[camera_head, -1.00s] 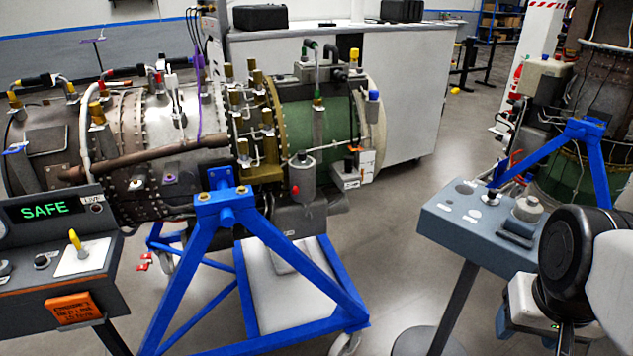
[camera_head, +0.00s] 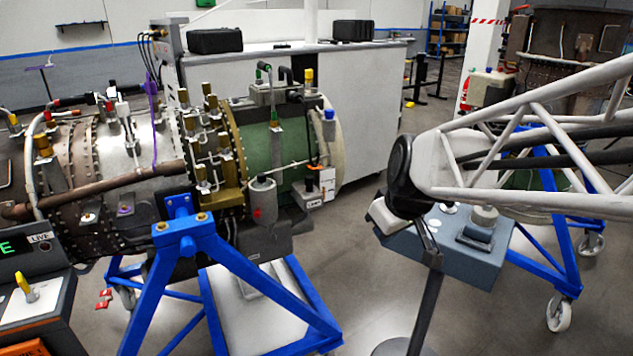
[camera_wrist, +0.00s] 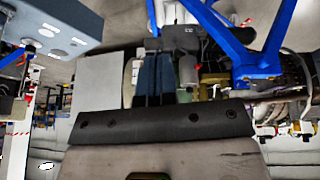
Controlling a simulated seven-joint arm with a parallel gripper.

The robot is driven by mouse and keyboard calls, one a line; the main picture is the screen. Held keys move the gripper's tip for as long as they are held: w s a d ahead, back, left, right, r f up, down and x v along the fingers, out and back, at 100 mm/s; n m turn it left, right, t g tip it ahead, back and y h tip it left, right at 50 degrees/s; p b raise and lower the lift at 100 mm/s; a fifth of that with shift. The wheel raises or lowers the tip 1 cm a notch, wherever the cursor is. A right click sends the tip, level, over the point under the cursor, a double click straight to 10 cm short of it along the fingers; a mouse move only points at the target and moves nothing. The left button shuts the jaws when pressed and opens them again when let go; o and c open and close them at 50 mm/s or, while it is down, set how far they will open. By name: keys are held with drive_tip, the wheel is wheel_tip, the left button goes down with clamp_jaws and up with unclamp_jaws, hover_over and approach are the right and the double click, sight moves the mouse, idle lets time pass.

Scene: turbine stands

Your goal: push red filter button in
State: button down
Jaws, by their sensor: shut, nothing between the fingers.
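The red filter button (camera_head: 257,213) is a small red knob low on the grey filter canister (camera_head: 263,197), which hangs under the green section of the engine (camera_head: 262,145). In the wrist view the picture is upside down. There the red button (camera_wrist: 198,67) shows beside the grey canister (camera_wrist: 187,70). My gripper (camera_head: 431,250) is well to the right of the button, over open floor and in front of the grey-blue console. It is shut and empty, apart from the button. Its dark fingers (camera_wrist: 157,66) show in the wrist view. I cannot tell how far in the button sits.
A blue stand (camera_head: 185,240) carries the engine, with struts below the canister. The grey-blue console (camera_head: 470,255) stands right, close behind my gripper. A control panel (camera_head: 35,295) is at lower left. A white cabinet (camera_head: 370,105) stands behind. Floor between engine and console is clear.

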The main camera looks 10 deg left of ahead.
sight(257, 216)
drive_tip(key=w+a+f+n+y, duration=0.1)
drive_tip(key=w+a+f+n, duration=0.2)
drive_tip(key=a, duration=0.7)
drive_tip(key=w+a+f+n+y, duration=0.1)
drive_tip(key=w+a+f+n, duration=0.2)
drive_tip(key=w+a, duration=0.5)
drive_tip(key=w+a+f+n+t, duration=0.1)
drive_tip(key=w+a+f+n, duration=0.2)
drive_tip(key=a, duration=0.8)
drive_tip(key=shift+w+a+f+n+y, duration=0.15)
drive_tip(key=shift+w+a+n+y, duration=0.35)
drive_tip(key=shift+w, duration=0.65)
drive_tip(key=shift+d, duration=0.2)
drive_tip(key=shift+w+a+f, duration=0.8)
drive_tip(key=shift+w+f, duration=0.5)
drive_tip(key=shift+w, duration=0.05)
drive_tip(key=shift+w+a+f, duration=0.85)
drive_tip(key=shift+w+f, duration=0.45)
drive_tip(key=shift+f, duration=0.05)
drive_tip(key=shift+w+a+f, duration=0.8)
drive_tip(key=shift+w+f, duration=0.5)
drive_tip(key=shift+w, duration=0.05)
